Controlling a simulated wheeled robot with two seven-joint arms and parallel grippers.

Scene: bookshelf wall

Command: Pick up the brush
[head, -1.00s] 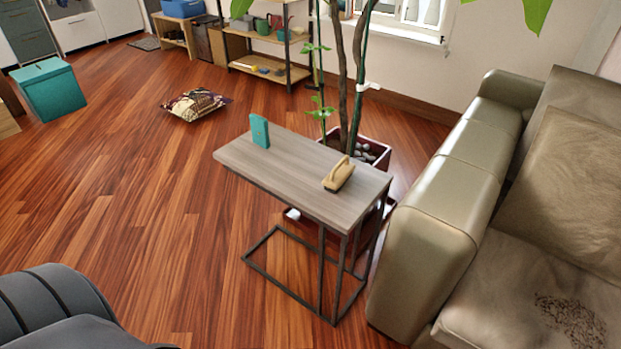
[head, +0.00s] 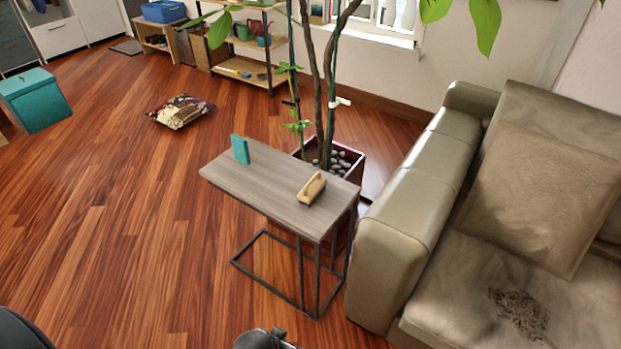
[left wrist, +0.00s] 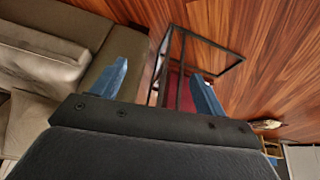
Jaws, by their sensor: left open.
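A small wooden brush (head: 312,188) with a tan body lies on the right end of the grey side table (head: 250,180) in the head view. A teal upright block (head: 240,149) stands near the table's far left edge. In the left wrist view my left gripper (left wrist: 160,85) is open and empty, its two blue fingers spread wide, with the table's dark frame (left wrist: 185,60) beyond them. The brush cannot be made out in that view. My right gripper is not in view.
A beige sofa (head: 400,205) stands close on the table's right, with dark debris (head: 520,312) on its seat. A potted plant (head: 345,165) rises behind the table. A patterned cushion (head: 181,111) and a teal box (head: 36,100) lie on the open wooden floor at left.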

